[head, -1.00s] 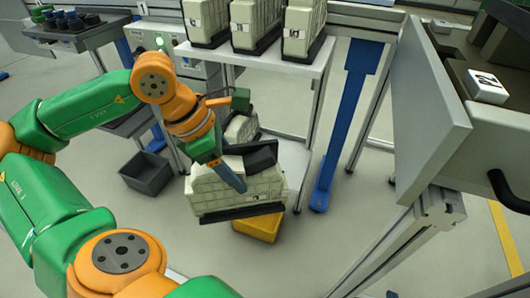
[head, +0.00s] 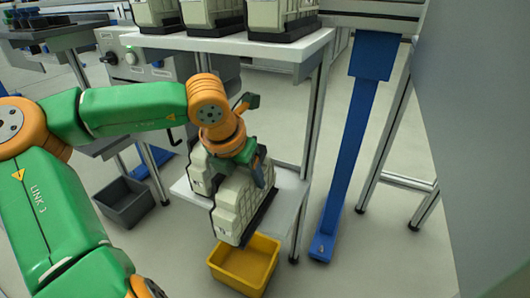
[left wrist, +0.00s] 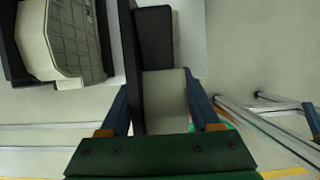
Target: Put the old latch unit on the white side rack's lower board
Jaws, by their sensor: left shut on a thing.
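My left gripper (head: 256,174) is shut on a cream latch unit (head: 238,208) with a black base. In the left wrist view the fingers (left wrist: 161,108) stand on both sides of a cream part of the unit (left wrist: 165,92), with a dark piece above it. The unit is at the white side rack's lower board (head: 287,205), and its near end overlaps the board's front edge. I cannot tell whether its base touches the board. A second cream unit (head: 199,172) stands on that board to its left; it also shows in the left wrist view (left wrist: 68,38). My right gripper is out of view.
The rack's upper board (head: 290,50) holds several similar units above my gripper. A yellow bin (head: 262,268) is on the floor in front, a grey bin (head: 124,205) to the left. A blue post (head: 345,160) stands right of the rack. Bare lower board shows right of the held unit.

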